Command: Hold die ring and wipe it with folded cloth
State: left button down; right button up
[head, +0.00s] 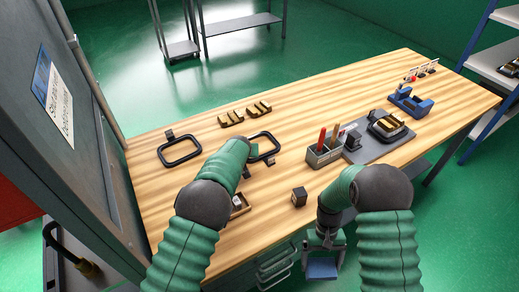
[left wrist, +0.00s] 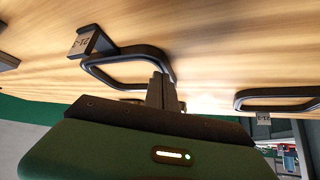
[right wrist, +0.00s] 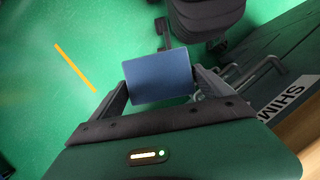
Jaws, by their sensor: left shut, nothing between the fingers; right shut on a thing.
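Two dark rectangular die rings with small tags lie on the wooden table, a left one (head: 180,152) and one farther right (head: 266,146) partly hidden by my left arm. In the left wrist view, my left gripper (left wrist: 162,82) is shut and empty. Another ring (left wrist: 275,106) shows at right. My right gripper (head: 323,255) is shut on the blue folded cloth (head: 322,270), held beyond the table's front edge above the floor. The cloth (right wrist: 160,77) fills its jaws.
A small wooden tray (head: 239,206) and a dark block (head: 299,197) lie near the front edge. A tool holder (head: 324,155), a grey mat (head: 366,153) and a blue stand (head: 410,103) are at right. Brass-coloured pieces (head: 259,108) lie behind. A grey cabinet (head: 75,110) stands left.

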dwell(0.5)
pick_arm(q)
jog(key=shift+r+p, duration=1.8)
jog(key=shift+r, duration=1.15)
pick_arm(e)
jog(key=shift+r, duration=1.7)
pick_arm(q)
jog(key=shift+r, duration=0.15)
